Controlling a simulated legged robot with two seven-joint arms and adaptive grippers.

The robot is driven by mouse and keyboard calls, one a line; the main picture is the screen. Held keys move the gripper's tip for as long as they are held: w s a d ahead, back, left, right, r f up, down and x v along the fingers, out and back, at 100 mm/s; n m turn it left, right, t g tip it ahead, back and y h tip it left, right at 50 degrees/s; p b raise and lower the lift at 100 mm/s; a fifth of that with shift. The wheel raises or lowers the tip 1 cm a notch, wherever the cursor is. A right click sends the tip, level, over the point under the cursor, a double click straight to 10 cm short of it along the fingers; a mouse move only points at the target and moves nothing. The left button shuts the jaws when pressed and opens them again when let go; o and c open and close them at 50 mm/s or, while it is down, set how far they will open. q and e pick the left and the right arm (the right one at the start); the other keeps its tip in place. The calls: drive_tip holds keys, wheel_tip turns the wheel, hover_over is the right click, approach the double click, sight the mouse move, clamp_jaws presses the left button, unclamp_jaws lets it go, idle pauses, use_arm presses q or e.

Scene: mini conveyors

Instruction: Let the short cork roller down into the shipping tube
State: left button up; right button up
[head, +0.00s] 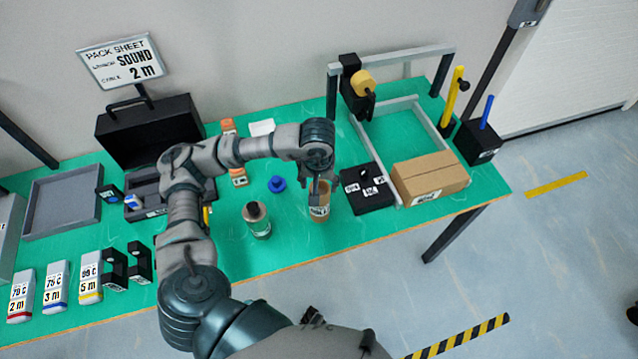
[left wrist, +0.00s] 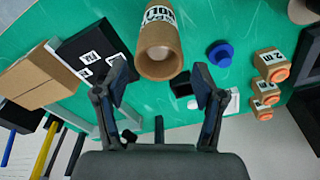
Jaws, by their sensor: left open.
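The brown cardboard shipping tube (head: 320,212) stands upright on the green table, with a white label on its side. In the left wrist view the tube (left wrist: 159,35) has its open end toward me. A paler round surface shows inside the opening; I cannot tell whether it is the short cork roller or the tube's bottom. My left gripper (head: 318,186) is above the tube. In the left wrist view my left gripper (left wrist: 160,95) has its fingers wide apart, with nothing between the tips. I cannot identify a cork roller elsewhere.
A black labelled box (head: 366,190) and a cardboard carton (head: 430,178) are to the right. A metal frame (head: 390,66) with a yellow roller stands behind. Small orange-topped boxes (left wrist: 268,65) are nearby.

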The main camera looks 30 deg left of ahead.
use_arm(q)
wheel_tip(320, 180, up, 10)
drive_tip(key=s, duration=0.1)
drive_tip(key=shift+d+r, duration=0.25)
idle(0.4)
idle(0.5)
